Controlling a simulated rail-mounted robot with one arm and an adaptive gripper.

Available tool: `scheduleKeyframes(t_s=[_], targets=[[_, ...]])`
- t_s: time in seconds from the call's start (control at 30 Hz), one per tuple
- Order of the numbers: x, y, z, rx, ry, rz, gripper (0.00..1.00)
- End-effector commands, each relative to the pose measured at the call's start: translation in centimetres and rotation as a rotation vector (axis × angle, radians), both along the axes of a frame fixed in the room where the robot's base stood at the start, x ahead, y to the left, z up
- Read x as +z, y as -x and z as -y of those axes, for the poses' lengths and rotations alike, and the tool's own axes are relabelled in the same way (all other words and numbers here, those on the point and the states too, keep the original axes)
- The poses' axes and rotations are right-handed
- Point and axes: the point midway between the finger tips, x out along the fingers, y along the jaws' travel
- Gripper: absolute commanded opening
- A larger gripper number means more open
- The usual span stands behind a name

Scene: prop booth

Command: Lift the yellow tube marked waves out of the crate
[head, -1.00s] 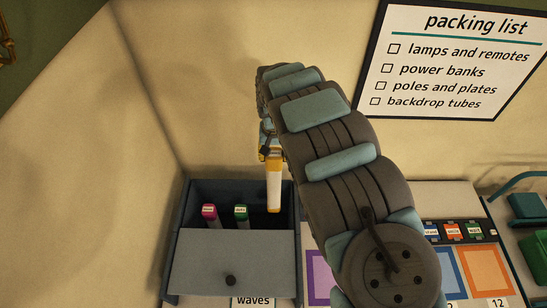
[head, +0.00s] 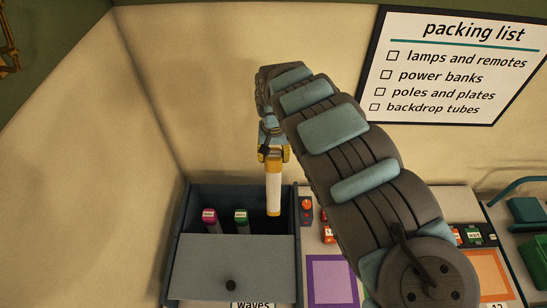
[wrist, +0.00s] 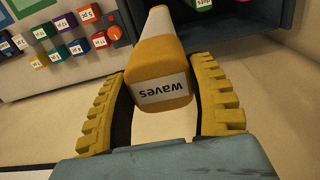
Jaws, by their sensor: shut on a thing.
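The yellow tube (head: 274,191) hangs upright below my gripper (head: 273,152) in the head view, its white length showing with a yellow band at the bottom. Its lower end is in front of the crate's back right part, at about rim height; I cannot tell whether it is fully clear. In the wrist view the tube's label (wrist: 162,90) reads "waves", and my gripper (wrist: 163,100) is shut on the tube between its yellow ridged fingers. The dark blue crate (head: 236,264) stands below. A magenta tube (head: 210,216) and a green tube (head: 241,216) stand in it.
A purple-bordered square (head: 331,282) lies right of the crate. Small orange and red items (head: 306,210) stand close to the crate's right wall. In the wrist view several coloured labelled blocks (wrist: 77,46) sit to the left. A packing list (head: 445,65) hangs on the wall.

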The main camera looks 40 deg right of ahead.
Motion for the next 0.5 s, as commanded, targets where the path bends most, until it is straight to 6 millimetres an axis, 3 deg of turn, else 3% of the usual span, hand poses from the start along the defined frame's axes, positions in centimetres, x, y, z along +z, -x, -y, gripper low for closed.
scheduleKeyframes(t_s=[0.5], targets=[[4.7, -0.1, 0.1, 0.000, 0.002, 0.002, 0.17]])
